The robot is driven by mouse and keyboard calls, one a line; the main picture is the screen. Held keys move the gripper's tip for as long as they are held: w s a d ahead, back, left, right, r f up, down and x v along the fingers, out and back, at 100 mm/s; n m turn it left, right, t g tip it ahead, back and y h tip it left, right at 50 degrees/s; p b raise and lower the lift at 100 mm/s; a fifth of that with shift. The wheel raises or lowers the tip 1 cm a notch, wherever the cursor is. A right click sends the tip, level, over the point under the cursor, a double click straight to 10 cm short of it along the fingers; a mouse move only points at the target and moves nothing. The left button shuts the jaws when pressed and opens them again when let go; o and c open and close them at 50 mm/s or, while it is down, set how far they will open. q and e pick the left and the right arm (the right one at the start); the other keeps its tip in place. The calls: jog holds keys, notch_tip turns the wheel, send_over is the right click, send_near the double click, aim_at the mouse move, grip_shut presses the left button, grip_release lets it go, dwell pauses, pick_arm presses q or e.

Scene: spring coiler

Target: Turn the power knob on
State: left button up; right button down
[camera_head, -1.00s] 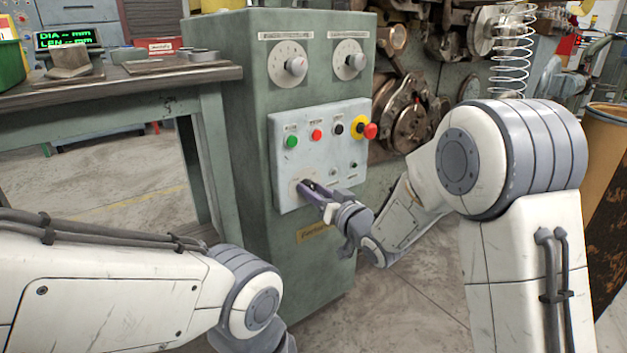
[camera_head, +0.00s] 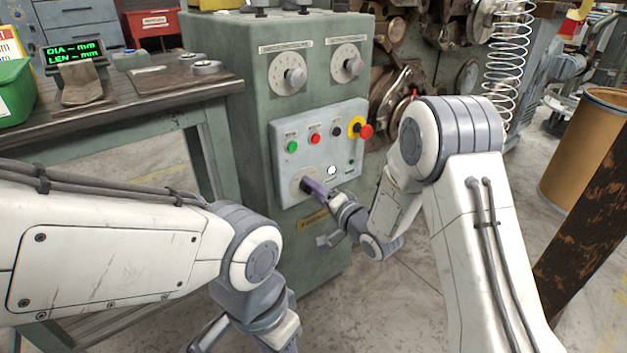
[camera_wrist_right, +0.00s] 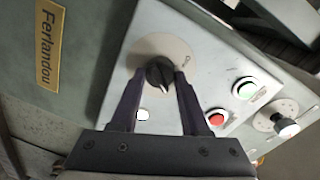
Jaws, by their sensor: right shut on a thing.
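The power knob (camera_wrist_right: 160,73) is a small black knob on a round pale plate (camera_wrist_right: 143,47) at the lower left of the grey control panel (camera_head: 345,115). My right gripper (camera_head: 307,185) reaches it from the lower right in the head view and hides most of it. In the right wrist view, its two dark fingers are shut on the knob, one on each side. A white lamp (camera_head: 332,170) beside the knob glows; it also shows in the right wrist view (camera_wrist_right: 142,115). My left gripper (camera_head: 245,335) is cut off at the bottom edge; its fingertips are hidden.
Above the knob are a green button (camera_head: 292,146), a red button (camera_head: 315,138), a black button (camera_head: 336,133) and a red emergency stop (camera_head: 365,131). Two dials sit higher on the green cabinet (camera_head: 230,100). A workbench (camera_head: 120,115) stands left, a brown drum (camera_head: 585,150) right.

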jog(key=shift+m+p, duration=0.75)
jog(key=shift+m, duration=0.15)
jog(key=shift+f, duration=0.1)
jog(key=shift+c, duration=2)
grip_release()
jog(key=p+v, duration=0.2)
jog(key=v, duration=0.8)
jog(key=shift+s+d, duration=0.15)
jog(key=shift+d, duration=0.05)
